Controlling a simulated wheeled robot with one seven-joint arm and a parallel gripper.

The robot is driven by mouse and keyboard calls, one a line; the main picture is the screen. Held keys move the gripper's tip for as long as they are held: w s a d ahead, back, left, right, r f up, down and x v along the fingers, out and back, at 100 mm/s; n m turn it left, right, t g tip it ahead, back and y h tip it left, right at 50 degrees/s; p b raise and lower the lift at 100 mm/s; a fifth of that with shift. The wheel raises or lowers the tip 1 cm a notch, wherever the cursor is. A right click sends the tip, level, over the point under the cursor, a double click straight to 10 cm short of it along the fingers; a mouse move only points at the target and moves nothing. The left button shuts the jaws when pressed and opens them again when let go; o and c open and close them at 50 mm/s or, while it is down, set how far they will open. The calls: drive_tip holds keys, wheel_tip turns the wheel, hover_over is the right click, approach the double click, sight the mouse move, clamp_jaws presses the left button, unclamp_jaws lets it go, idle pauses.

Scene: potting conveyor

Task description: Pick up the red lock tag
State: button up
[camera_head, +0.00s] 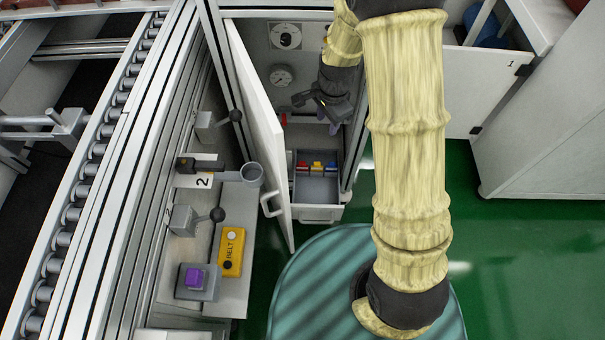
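Small coloured pieces lie in a grey open drawer (318,190) at the bottom of the open cabinet. Among them are a red piece (302,167), a yellow piece (317,164) and a blue piece (331,166); which one is a lock tag is too small to tell. Another small red item (283,119) shows inside the cabinet, above and left of the drawer, beside the door edge. My gripper (331,122) is inside the cabinet opening, above the drawer and right of that red item. Its fingers are small and dark, so its opening is unclear.
The white cabinet door (262,130) stands open left of the drawer. A roller conveyor (95,150) runs along the left. Beside it are black-knobbed levers, a grey cup (251,174), a yellow BELT box (231,252) and a purple button (194,278). Green floor (530,270) is clear at right.

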sight(302, 163)
drive_tip(key=w+a+f+m, duration=0.2)
drive_tip(key=a+f+m, duration=0.1)
drive_tip(key=f, duration=0.3)
drive_tip(key=w+a+f+m+g, duration=0.1)
drive_tip(key=w+a+f+m, duration=0.1)
drive_tip(key=a+f+m, duration=0.2)
wheel_tip(302, 163, down, 2)
drive_tip(key=shift+w+f, duration=0.1)
drive_tip(key=shift+w, duration=0.1)
drive_tip(key=shift+a, duration=0.1)
wheel_tip(302, 163, down, 12)
drive_tip(key=b, duration=0.6)
drive_tip(key=shift+f+b, duration=0.15)
drive_tip(key=shift+b, duration=0.2)
drive_tip(key=shift+s, duration=0.1)
drive_tip(key=shift+f, duration=0.35)
drive_tip(key=f+b, duration=0.2)
drive_tip(key=f, duration=0.1)
drive_tip(key=f+b, duration=0.1)
drive_tip(key=b, duration=0.1)
drive_tip(key=shift+d+f, duration=0.25)
drive_tip(key=shift+d, duration=0.05)
